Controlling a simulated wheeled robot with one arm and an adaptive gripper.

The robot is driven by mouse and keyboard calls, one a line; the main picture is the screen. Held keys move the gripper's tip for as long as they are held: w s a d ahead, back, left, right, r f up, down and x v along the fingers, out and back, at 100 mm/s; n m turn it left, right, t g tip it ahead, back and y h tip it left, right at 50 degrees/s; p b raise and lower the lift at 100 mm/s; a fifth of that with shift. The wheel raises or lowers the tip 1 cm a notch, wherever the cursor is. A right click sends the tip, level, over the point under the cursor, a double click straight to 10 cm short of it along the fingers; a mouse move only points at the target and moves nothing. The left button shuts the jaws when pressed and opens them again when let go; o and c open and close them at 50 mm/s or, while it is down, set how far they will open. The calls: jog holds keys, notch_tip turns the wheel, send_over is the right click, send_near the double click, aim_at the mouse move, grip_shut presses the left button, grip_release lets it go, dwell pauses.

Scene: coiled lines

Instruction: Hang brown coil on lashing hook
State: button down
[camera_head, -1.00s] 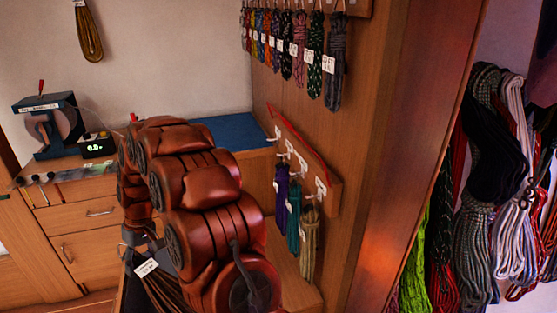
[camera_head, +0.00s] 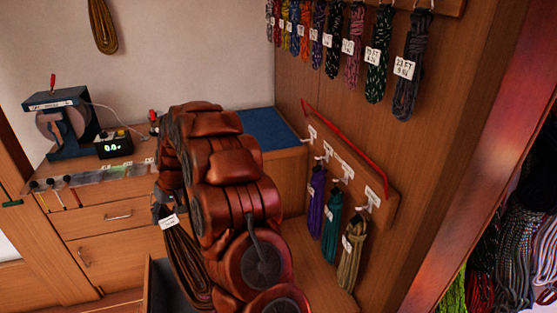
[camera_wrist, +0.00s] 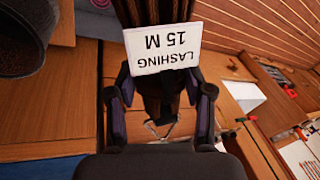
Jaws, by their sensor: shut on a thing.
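The brown coil (camera_head: 182,262) hangs from my gripper (camera_head: 163,206), left of my arm in the head view. Its white tag shows in the wrist view (camera_wrist: 162,47), upside down, reading "LASHING 15 M". My gripper (camera_wrist: 162,88) is shut on the coil's top. A wooden hook board (camera_head: 388,216) with a red top edge is on the wood panel, right of my arm and apart from the coil. It carries several white labels, too small to read. Purple (camera_head: 317,195), teal (camera_head: 331,232) and tan (camera_head: 351,256) coils hang there. The far-left hook (camera_head: 306,140) looks empty.
An upper row of tagged coils (camera_head: 333,40) hangs above the board. A blue mat (camera_head: 262,130) lies on the counter behind my arm. A reel machine (camera_head: 64,128) and a small display (camera_head: 114,146) stand at left. More coils (camera_head: 520,240) hang at far right.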

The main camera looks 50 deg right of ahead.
jog(key=w+d+r+m+t+h+p, duration=0.1)
jog(key=w+d+r+m+t+h, duration=0.15)
jog(key=d, duration=0.55)
jog(key=w+d+r+m+t+h+p, duration=0.1)
jog(key=w+d+r+h, duration=0.15)
jog(key=d, duration=0.55)
jog(key=w+d+r+m+t+h+p, duration=0.1)
jog(key=w+d+r+m+t, duration=0.1)
jog(key=d+r, duration=0.35)
jog(key=s+d+m+h, duration=0.2)
jog(key=s+d+h, duration=0.1)
jog(key=d, duration=0.6)
jog(key=s+d+m+h, duration=0.1)
jog(key=s+d+h, duration=0.15)
jog(key=d, duration=0.75)
jog(key=s+d+f+m+h+b, duration=0.1)
jog(key=s+d+m+h+b, duration=0.15)
jog(key=s+d, duration=0.35)
jog(key=s+d+f+m+g+h+b, duration=0.25)
jog(key=f+g+h, duration=0.25)
jog(key=f, duration=0.7)
jog(key=s+d+f+b, duration=0.1)
jog(key=s+d+b, duration=0.2)
jog(key=s+d, duration=0.3)
jog(key=shift+d+f+b, duration=0.3)
jog(key=shift+d+f, duration=0.1)
jog(key=shift+d, duration=0.05)
